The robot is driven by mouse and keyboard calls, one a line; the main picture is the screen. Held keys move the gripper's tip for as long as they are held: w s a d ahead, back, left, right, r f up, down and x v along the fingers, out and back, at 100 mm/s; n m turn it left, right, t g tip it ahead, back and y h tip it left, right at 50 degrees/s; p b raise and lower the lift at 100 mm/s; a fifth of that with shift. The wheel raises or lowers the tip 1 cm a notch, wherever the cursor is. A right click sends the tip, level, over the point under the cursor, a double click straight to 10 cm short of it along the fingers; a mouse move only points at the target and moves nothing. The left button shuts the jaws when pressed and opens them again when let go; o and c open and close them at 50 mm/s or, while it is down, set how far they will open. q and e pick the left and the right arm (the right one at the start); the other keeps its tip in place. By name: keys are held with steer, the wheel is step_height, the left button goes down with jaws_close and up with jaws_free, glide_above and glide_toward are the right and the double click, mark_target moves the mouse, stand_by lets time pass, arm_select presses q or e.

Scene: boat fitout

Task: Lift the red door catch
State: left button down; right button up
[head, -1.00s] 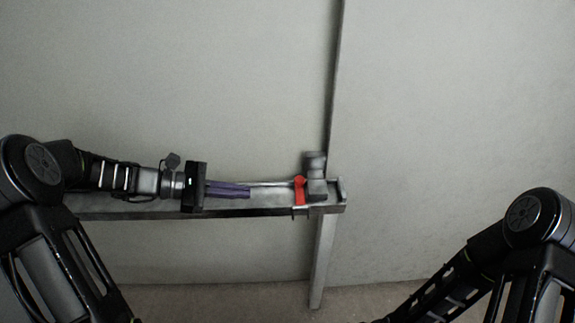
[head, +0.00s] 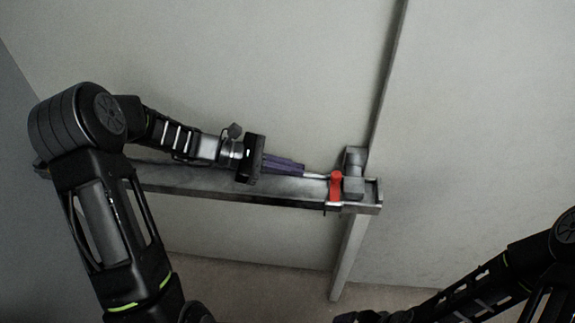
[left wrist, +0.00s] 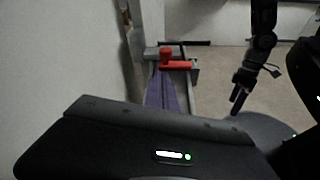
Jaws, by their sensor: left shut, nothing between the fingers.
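The red door catch (head: 335,187) sits near the right end of a grey metal rail, in front of a grey block. In the left wrist view, the red catch (left wrist: 175,65) shows beyond my fingertips. My left gripper (head: 302,169) has purple fingers that are shut and empty. They point right along the rail, with their tips a short gap left of the catch. In the left wrist view, the left fingers (left wrist: 168,90) reach toward the catch. My right gripper (left wrist: 238,99) hangs low, well away from the catch, and its finger gap is too small to make out.
The grey rail (head: 230,187) runs across a pale wall panel (head: 240,75). The grey block (head: 354,172) stands right beside the catch. A vertical post (head: 348,262) drops below the rail's right end to the floor (head: 260,282). Space in front of the rail is clear.

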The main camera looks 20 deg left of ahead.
mark_target(335, 186)
arm_select(q)
steer(key=x, duration=0.6)
steer(key=shift+w+d+f, duration=0.15)
steer(key=shift+d, duration=0.2)
arm_select(e)
steer(key=shift+r, duration=0.15)
arm_select(q)
steer(key=shift+b, duration=0.3)
arm_select(e)
steer(key=shift+s+f, duration=0.4)
